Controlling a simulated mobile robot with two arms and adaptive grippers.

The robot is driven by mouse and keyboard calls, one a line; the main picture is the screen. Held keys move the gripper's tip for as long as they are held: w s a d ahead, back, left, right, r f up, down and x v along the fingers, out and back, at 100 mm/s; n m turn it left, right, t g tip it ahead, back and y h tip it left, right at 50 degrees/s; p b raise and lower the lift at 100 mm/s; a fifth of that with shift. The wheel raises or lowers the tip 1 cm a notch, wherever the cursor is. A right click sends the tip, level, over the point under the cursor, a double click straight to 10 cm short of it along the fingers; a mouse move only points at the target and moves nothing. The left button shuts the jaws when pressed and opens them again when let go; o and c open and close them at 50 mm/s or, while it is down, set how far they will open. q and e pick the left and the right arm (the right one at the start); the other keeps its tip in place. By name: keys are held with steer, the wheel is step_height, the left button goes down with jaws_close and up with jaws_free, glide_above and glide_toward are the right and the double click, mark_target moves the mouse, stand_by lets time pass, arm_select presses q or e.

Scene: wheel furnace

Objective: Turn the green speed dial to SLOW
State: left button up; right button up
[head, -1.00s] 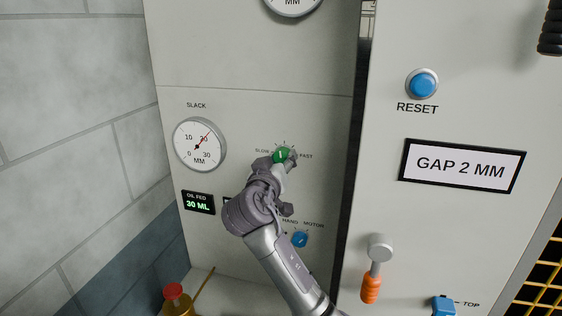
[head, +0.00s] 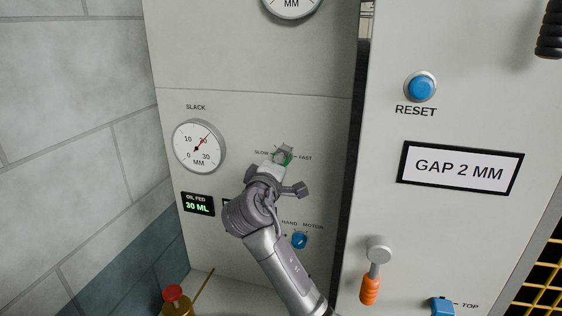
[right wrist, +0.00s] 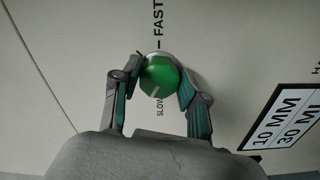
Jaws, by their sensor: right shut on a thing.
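The green speed dial (head: 287,159) sits on the grey panel between the SLOW label on its left and the FAST label on its right. My right gripper (head: 278,158) is at the dial and partly hides it in the head view. In the right wrist view my right gripper (right wrist: 161,77) has one finger on each side of the round green dial (right wrist: 158,72) and is shut on it. A short white mark shows on the dial face, on the side towards the SLOW label (right wrist: 160,107); its exact setting is hard to read. My left gripper is not in view.
The SLACK gauge (head: 199,146) and the OIL FED display (head: 198,204) are left of my arm. A blue HAND/MOTOR knob (head: 299,240) is just below the gripper. An orange-handled lever (head: 371,287) and the blue RESET button (head: 421,87) are on the right panel.

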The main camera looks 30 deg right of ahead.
steer(key=n, duration=0.5)
steer(key=shift+n, duration=0.3)
stand_by(0.4)
steer(key=o, duration=1.1)
steer(key=v, duration=1.2)
